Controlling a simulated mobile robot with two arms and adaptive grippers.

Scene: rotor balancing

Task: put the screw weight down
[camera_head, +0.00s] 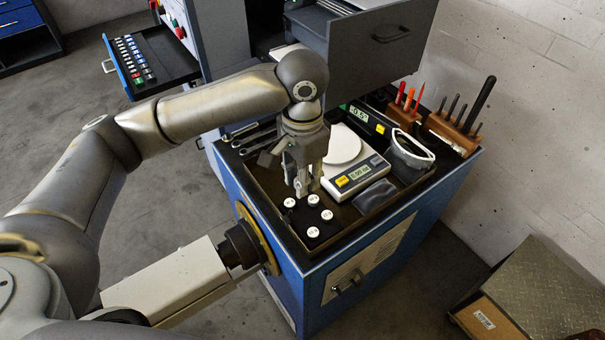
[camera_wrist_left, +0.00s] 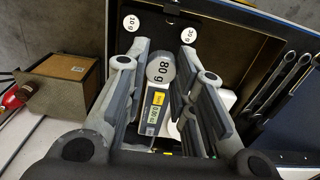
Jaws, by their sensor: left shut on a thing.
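My left gripper (camera_head: 302,188) points down over the blue cart's top tray, at the left of the white scale (camera_head: 343,186). It is shut on a screw weight labelled 80 g (camera_wrist_left: 160,68), whose round white face shows between the fingers in the left wrist view. In the head view the fingers largely hide the held weight. Several other weights with white faces stand in a black holder (camera_head: 299,222) just in front of the gripper. Two of them read 10 g (camera_wrist_left: 131,23) and 30 g (camera_wrist_left: 189,35) in the wrist view. My right gripper is not in view.
The scale has a round white pan (camera_head: 342,146) behind its display. Goggles (camera_head: 410,155) and a dark pouch (camera_head: 375,196) lie to its right. Screwdrivers (camera_head: 463,112) stand in a rack at the right edge. Wrenches (camera_head: 246,137) lie at the left; an open drawer (camera_head: 383,40) overhangs the back.

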